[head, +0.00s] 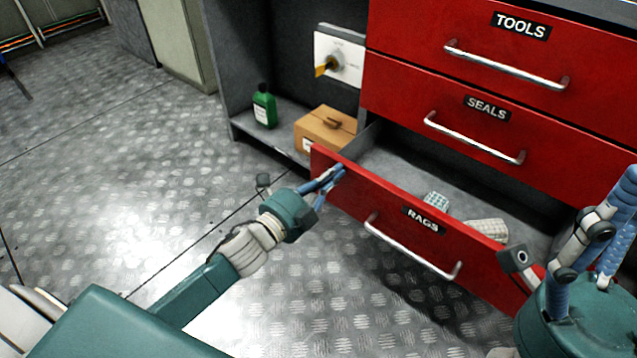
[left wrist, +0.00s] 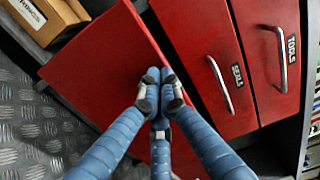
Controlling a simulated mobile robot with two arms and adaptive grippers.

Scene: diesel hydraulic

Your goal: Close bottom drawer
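The bottom drawer, labelled RAGS, has a red front (head: 385,212) with a metal bar handle (head: 410,252) and stands pulled out from the cabinet.
Above are the shut SEALS drawer (head: 470,130) and TOOLS drawer (head: 500,45), with bar handles. Left of the drawer, a cardboard box (head: 325,130) and a green bottle (head: 264,107) stand on a low shelf. The metal floor (head: 130,160) is clear at left.

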